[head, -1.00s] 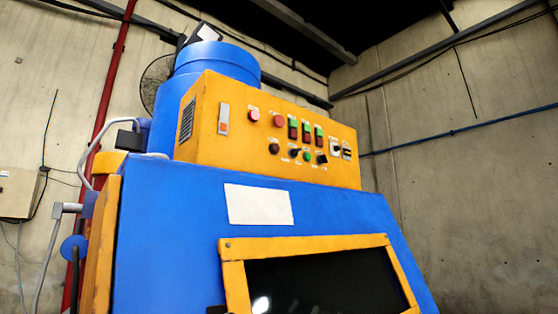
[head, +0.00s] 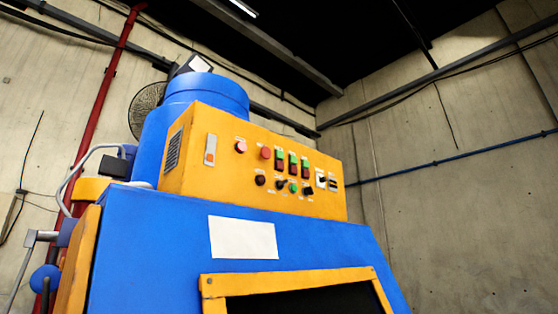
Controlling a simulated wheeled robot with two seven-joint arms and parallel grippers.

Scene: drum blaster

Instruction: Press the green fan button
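The orange control panel (head: 230,160) sits on top of the blue blaster cabinet (head: 150,250) in the middle of the head view. A small round green button (head: 293,187) is in its lower row, between dark knobs. Several green-over-red switch pairs (head: 292,163) stand in the upper row, right of two round red buttons (head: 252,149). The labels are too small to read, so I cannot tell which green control is the fan one. Neither of my grippers is in view, and nothing covers the panel.
A blue drum (head: 190,110) stands behind the panel. A cabinet door with an orange frame (head: 290,283) and dark window is below. A blue knob on a lever (head: 45,278) and a grey cable (head: 75,175) are at the left. Space right of the machine looks clear.

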